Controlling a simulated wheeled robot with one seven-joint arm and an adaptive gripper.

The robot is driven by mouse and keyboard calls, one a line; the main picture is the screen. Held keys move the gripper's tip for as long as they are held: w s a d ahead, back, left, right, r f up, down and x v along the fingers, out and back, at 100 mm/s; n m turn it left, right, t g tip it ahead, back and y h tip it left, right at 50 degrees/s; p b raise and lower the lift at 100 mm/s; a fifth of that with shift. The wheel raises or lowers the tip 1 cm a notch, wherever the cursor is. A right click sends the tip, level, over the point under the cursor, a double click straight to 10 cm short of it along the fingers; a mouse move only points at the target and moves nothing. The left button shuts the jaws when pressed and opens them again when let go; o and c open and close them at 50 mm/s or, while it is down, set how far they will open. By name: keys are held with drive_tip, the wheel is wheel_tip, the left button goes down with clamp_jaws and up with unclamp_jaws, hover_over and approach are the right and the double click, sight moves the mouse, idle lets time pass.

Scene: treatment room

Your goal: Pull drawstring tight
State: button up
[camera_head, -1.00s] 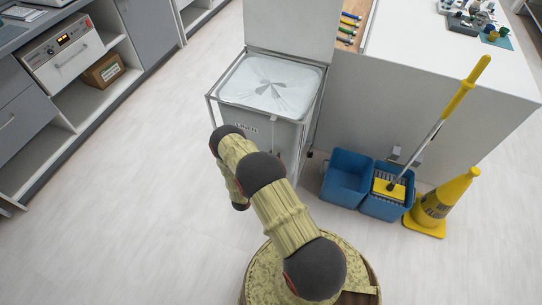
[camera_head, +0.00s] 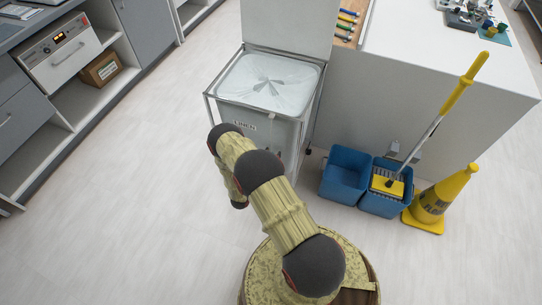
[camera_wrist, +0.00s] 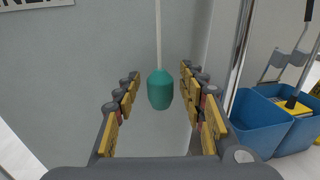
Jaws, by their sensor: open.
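The linen bag (camera_head: 268,84) hangs in a metal frame in the head view, its white top gathered together at the middle. In the wrist view a pale drawstring cord (camera_wrist: 158,40) hangs down the front of the bag (camera_wrist: 95,60) and ends in a teal toggle (camera_wrist: 160,90). My gripper (camera_wrist: 158,88) is open, and the toggle shows between its two fingers with a gap on each side. I cannot tell how deep the toggle lies between them. In the head view my arm hides the gripper and the toggle.
Blue mop buckets (camera_head: 346,174) with a mop (camera_head: 446,108) and a yellow cone (camera_head: 440,196) stand right of the bag frame (camera_head: 209,108). A white counter (camera_head: 440,75) is behind them. Shelving (camera_head: 95,95) lines the left. The floor (camera_head: 150,190) between is clear.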

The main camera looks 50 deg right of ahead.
drive_tip(key=v, duration=1.1)
drive_tip(key=shift+a, duration=0.4)
drive_tip(key=shift+s, duration=0.15)
